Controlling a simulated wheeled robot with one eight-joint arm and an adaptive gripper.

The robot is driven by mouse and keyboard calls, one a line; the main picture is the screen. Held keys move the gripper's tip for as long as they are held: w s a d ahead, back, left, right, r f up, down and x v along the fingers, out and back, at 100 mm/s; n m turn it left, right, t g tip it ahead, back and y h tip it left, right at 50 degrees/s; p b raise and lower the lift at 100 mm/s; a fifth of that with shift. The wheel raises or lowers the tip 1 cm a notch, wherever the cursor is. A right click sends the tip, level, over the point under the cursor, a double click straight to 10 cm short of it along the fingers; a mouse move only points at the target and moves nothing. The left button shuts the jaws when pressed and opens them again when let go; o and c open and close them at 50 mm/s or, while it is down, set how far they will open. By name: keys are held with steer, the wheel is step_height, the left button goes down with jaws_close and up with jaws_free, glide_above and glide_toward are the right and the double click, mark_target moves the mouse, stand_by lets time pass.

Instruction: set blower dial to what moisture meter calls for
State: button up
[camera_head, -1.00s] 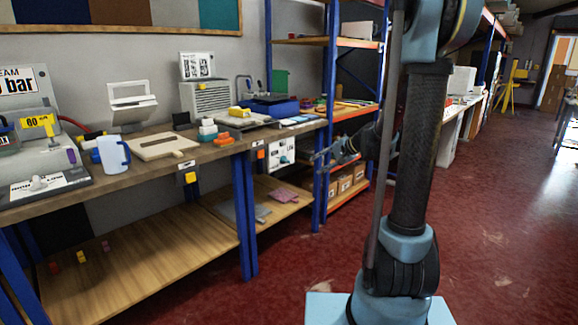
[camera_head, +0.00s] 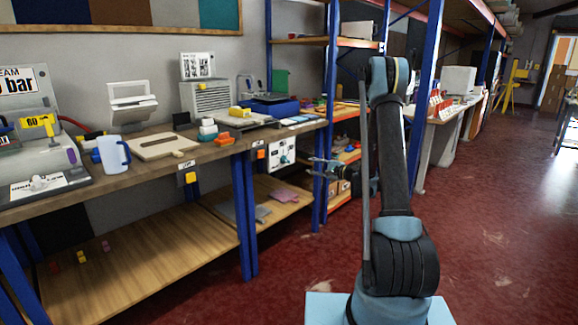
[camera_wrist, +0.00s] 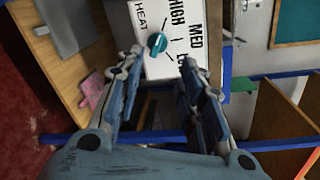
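The blower's white panel (camera_head: 281,152) hangs under the bench edge in the head view. In the wrist view the white panel (camera_wrist: 165,62) shows rotated, with HEAT, HIGH, MED and a partly hidden LO mark. Its small teal dial (camera_wrist: 157,43) shows between my fingertips in the picture; its pointer setting is too small to tell. My gripper (camera_wrist: 161,57) is open and empty, apart from the dial as far as I can tell. It also shows in the head view (camera_head: 316,168), right of the panel.
The workbench holds a blue-white jug (camera_head: 112,155), a wooden board (camera_head: 157,146) and a grey vented box (camera_head: 207,98). A blue shelf post (camera_head: 329,120) stands close to my gripper. The red floor (camera_head: 490,220) at the right is clear.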

step_height(320, 180, down, 3)
steer(key=w+m+t, duration=0.1)
steer(key=w, duration=0.1)
glide_toward(288, 161)
steer(key=shift+m, duration=0.3)
steer(key=x, duration=0.9)
steer(key=shift+f, duration=0.1)
